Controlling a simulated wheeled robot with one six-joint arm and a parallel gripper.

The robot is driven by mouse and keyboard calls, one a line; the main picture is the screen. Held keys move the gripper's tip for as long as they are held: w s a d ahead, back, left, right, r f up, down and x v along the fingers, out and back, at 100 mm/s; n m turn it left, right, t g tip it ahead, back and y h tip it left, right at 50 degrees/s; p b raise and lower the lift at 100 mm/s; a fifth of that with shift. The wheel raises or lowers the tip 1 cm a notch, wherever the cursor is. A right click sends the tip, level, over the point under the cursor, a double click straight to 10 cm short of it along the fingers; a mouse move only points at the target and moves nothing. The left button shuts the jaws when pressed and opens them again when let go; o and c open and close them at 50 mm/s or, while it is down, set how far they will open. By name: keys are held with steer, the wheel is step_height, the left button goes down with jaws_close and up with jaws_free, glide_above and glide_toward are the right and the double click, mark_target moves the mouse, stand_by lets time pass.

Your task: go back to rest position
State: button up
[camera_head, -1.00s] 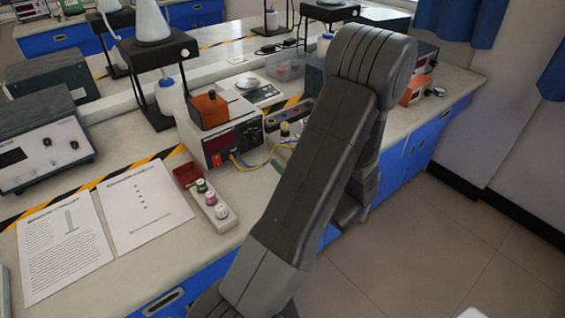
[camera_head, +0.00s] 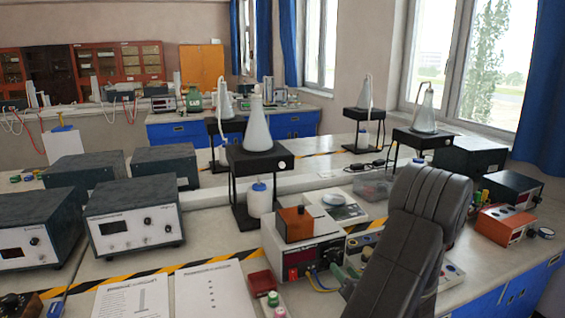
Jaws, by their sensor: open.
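My arm (camera_head: 415,225), dark grey, rises from the lower right of the head view in front of the bench. Its upper end is bent over near the bench's right part. My gripper is not visible in this view; the arm or the frame edge hides it. The arm covers part of the equipment behind it.
A power supply (camera_head: 298,262) with an orange block (camera_head: 296,224) on top stands left of my arm. An orange box (camera_head: 503,225) stands to its right. Flasks on black stands (camera_head: 257,162) are farther back. Two paper sheets (camera_head: 135,300) lie at the front left.

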mark_target(336, 261)
steer(key=shift+x, duration=2.05)
